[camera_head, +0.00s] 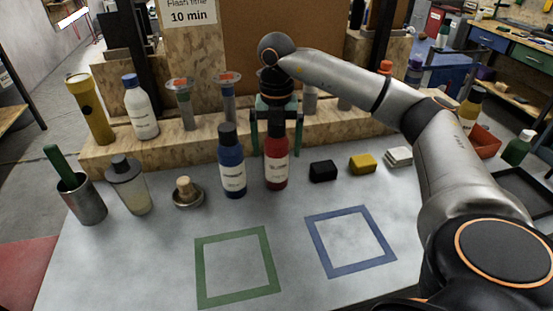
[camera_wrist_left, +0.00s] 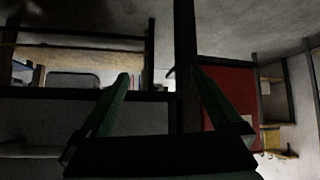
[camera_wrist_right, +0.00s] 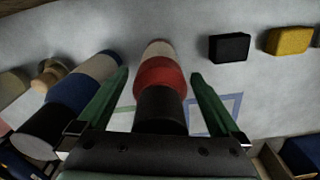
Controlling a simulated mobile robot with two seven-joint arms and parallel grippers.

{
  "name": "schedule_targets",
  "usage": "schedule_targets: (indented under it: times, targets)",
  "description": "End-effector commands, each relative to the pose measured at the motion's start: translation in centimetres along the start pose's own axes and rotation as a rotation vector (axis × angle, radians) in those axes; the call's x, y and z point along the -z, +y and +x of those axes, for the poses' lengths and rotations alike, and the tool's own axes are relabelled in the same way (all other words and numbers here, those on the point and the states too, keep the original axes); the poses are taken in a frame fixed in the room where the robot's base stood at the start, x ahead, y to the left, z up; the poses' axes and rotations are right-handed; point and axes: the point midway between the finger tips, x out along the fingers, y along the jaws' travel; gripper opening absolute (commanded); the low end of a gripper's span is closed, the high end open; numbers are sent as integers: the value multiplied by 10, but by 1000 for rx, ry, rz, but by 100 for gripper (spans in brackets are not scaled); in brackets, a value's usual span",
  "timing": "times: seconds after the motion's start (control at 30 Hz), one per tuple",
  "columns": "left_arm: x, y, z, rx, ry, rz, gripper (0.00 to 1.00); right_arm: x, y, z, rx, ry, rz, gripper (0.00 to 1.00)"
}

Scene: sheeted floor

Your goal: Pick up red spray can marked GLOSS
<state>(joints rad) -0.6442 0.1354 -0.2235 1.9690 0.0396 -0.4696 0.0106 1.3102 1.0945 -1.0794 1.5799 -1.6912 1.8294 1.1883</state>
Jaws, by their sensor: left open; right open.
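The red spray can (camera_head: 275,168) stands upright on the grey sheeted surface, with a pale label that is too small to read. In the right wrist view the can (camera_wrist_right: 160,75) shows its dark cap toward me and lies between the two green fingers. My right gripper (camera_head: 276,149) is open above and around the can's upper part, one finger on each side; gaps show between the fingers and the can. The cap is mostly hidden by the gripper in the head view. My left gripper (camera_wrist_left: 158,76) is open and empty, away from the can; only the left wrist view shows it.
A blue spray can (camera_head: 231,165) stands close left of the red one. A black block (camera_head: 323,171) and a yellow block (camera_head: 362,164) lie to the right. A wooden ledge (camera_head: 190,149) with bottles runs behind. The front, with green and blue outlined squares, is clear.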

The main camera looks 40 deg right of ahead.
Motion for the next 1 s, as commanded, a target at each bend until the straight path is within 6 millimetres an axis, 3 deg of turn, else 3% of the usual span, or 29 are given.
schedule_targets:
  times: [0.33, 1.0]
  targets:
    - [-5, 0, 0, 1, -10, 0, 100, 0, 0, 9, 0, -1, 0, 99]
    - [-7, 0, 0, 0, -13, 1, 100, 0, 0, 8, -1, 0, -1, 24]
